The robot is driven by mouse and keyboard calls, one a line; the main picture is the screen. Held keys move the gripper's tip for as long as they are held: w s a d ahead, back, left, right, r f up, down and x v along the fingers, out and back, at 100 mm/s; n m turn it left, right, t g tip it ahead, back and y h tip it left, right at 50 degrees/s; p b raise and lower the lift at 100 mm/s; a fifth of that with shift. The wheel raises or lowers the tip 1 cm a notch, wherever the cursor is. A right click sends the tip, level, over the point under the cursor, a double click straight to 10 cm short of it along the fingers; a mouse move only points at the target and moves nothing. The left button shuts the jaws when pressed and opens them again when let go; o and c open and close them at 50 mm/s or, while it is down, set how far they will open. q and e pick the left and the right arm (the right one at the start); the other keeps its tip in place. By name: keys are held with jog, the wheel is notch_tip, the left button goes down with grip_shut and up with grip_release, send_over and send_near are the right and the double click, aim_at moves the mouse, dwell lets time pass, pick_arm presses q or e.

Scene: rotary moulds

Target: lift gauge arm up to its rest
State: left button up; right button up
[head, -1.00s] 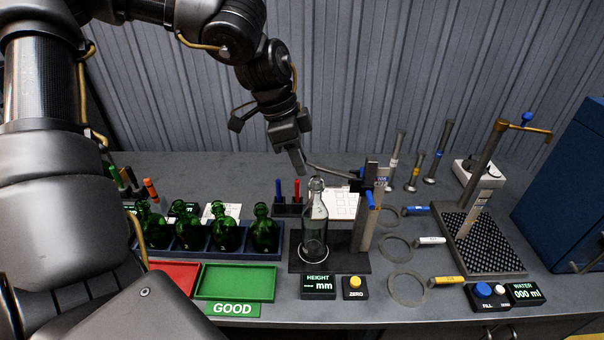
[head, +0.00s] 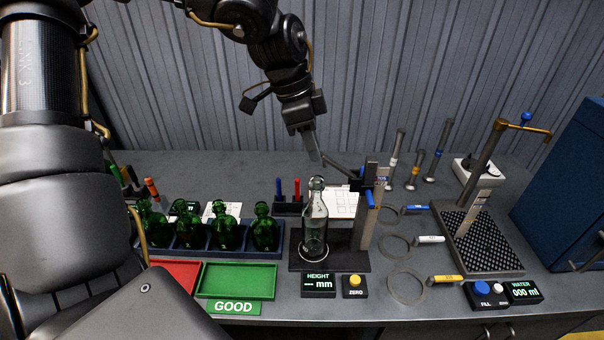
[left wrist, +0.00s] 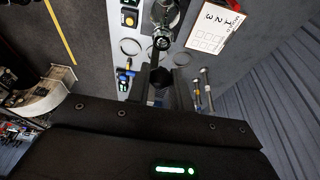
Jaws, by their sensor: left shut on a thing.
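The height gauge (head: 367,222) stands on a dark base at the middle of the bench, with a blue knob on its post. Its thin gauge arm (head: 341,166) slopes up and left from the post. My left gripper (head: 317,157) is shut on the outer end of the gauge arm, above and behind the clear bottle. The clear bottle (head: 315,230) stands upright on the gauge base, and its neck (left wrist: 163,42) shows in the left wrist view just beyond my fingers (left wrist: 158,75). The rest for the arm cannot be made out. My right gripper is not in view.
Several green bottles (head: 227,233) stand in a blue rack to the left. Green (head: 237,281) and red trays lie in front. The height display (head: 318,284) and zero button (head: 355,285) sit before the gauge. Rings and a water station (head: 480,250) are to the right.

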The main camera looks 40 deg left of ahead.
aim_at(337, 164)
pick_arm(q)
jog(key=shift+w+d+r, duration=0.4)
jog(key=shift+d+r, duration=0.15)
jog(key=shift+r, duration=0.05)
jog(key=shift+w+d+r, duration=0.1)
jog(key=shift+w+d+r, duration=0.4)
jog(key=shift+w+d, duration=0.05)
jog(key=shift+d, duration=0.15)
jog(key=shift+w+d+r, duration=0.3)
jog(key=shift+d, duration=0.15)
jog(key=shift+w, duration=0.1)
jog(key=shift+w+d+r, duration=0.15)
jog(key=shift+w+d, duration=0.1)
jog(key=shift+d, duration=0.2)
jog(key=shift+w+d+r, duration=0.25)
jog(key=shift+w+d, duration=0.35)
jog(key=shift+d, duration=0.2)
jog(key=shift+p, duration=0.3)
